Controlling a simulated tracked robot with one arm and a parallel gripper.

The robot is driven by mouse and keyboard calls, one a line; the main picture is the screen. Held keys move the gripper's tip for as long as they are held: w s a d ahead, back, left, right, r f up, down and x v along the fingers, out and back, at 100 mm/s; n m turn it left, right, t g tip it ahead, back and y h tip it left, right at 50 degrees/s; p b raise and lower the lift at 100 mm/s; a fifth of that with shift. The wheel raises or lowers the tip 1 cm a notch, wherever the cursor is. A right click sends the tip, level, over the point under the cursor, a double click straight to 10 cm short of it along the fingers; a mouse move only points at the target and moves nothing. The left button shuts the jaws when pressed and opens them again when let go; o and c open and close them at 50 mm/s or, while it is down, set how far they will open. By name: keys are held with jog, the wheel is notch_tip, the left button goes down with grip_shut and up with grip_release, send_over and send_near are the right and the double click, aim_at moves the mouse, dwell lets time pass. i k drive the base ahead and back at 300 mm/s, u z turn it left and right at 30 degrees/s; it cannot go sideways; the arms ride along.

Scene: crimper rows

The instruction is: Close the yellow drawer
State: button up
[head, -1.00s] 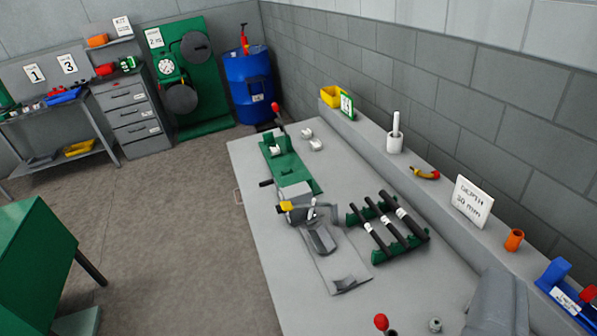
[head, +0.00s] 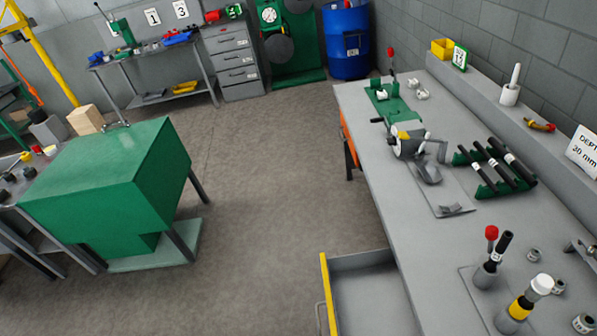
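The yellow drawer shows at the bottom of the head view, with its yellow front (head: 326,292) facing left. It stands open, pulled out to the left from under the grey workbench (head: 398,208). Its grey inside looks empty where it shows, and the lower part is cut off by the picture edge. A pale handle (head: 320,318) sits on the outer side of the front. My gripper is not in view.
A green cabinet-like machine (head: 100,185) stands on the left. Open floor (head: 255,215) lies between it and the bench.

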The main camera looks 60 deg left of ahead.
aim_at(366, 294)
jog(key=k, duration=0.85)
jog(key=u, duration=0.9)
jog(key=i, duration=0.4)
jog(key=z, duration=0.1)
